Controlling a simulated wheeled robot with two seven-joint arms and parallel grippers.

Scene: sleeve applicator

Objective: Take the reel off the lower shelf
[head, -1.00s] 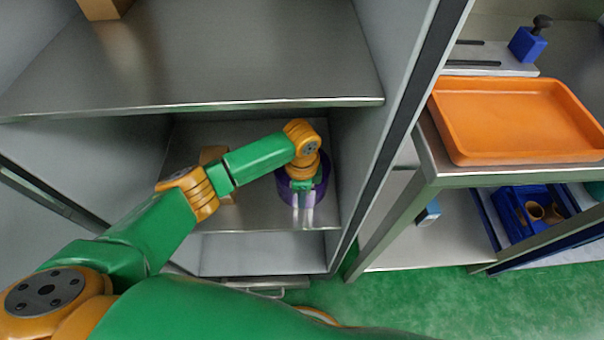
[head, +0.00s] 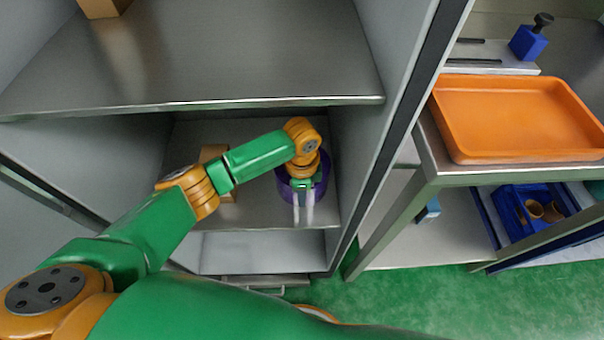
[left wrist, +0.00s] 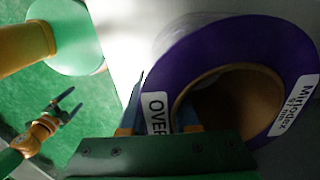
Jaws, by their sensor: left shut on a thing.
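The reel is a purple ring with a brown core and white labels. In the head view the reel (head: 320,187) is on the lower shelf (head: 262,214) at its right side, partly hidden by my left wrist. My left gripper (head: 303,220) points down at the reel's near side. In the left wrist view the reel (left wrist: 205,52) fills the upper right. My left gripper (left wrist: 158,122) is shut on its ring wall, with one finger outside and the other at the core opening. My right gripper (left wrist: 68,105) shows at the left, open and empty, away from the reel.
A cardboard box (head: 213,153) stands on the lower shelf behind my left forearm. The upper shelf (head: 200,60) overhangs it, and the cabinet's right wall (head: 347,150) is close beside the reel. An orange tray (head: 515,115) lies on a bench to the right.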

